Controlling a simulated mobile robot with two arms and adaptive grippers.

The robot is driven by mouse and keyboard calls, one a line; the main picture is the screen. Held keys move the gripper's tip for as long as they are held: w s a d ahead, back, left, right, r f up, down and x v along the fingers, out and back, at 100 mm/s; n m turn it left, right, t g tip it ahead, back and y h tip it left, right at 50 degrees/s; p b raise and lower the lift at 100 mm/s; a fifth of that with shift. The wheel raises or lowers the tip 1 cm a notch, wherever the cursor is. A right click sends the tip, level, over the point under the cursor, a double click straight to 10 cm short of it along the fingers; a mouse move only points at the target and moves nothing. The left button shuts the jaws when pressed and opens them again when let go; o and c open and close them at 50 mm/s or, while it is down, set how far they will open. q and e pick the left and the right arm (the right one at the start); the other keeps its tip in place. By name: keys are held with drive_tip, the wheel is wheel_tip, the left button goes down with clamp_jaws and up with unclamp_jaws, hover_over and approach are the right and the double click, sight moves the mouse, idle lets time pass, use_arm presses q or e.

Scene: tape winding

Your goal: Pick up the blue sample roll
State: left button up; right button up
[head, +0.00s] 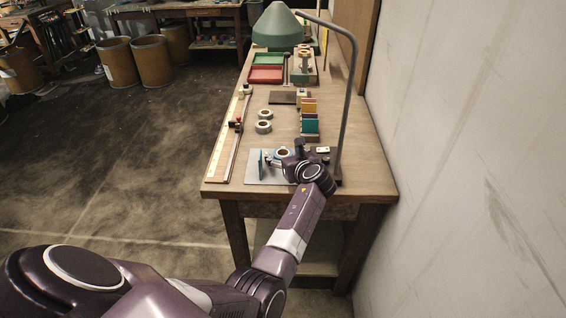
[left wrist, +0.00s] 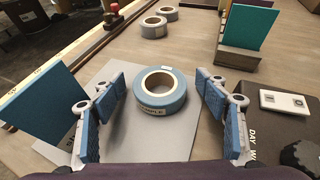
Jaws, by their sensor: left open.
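The blue sample roll (left wrist: 161,101) lies flat on a grey mat (left wrist: 120,148), with a light core and a printed label on its side. It also shows at the near end of the bench in the head view (head: 283,153), partly covered by my gripper. My left gripper (left wrist: 160,86) is open, with one finger on each side of the roll. Gaps show between the fingers and the roll, and nothing is held. My right gripper is in neither view.
A blue upright panel (left wrist: 42,97) stands left of the left finger. A dark box (left wrist: 280,115) with a white plate lies close to the right. Grey tape rolls (head: 264,127), coloured cards (head: 309,125) and a metal post (head: 350,90) stand on the bench (head: 350,150).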

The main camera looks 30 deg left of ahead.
use_arm(q)
drive_tip(key=shift+w+a+f, duration=0.1)
drive_tip(key=shift+w+a, duration=0.1)
drive_tip(key=shift+a, duration=0.05)
drive_tip(key=c, duration=1.3)
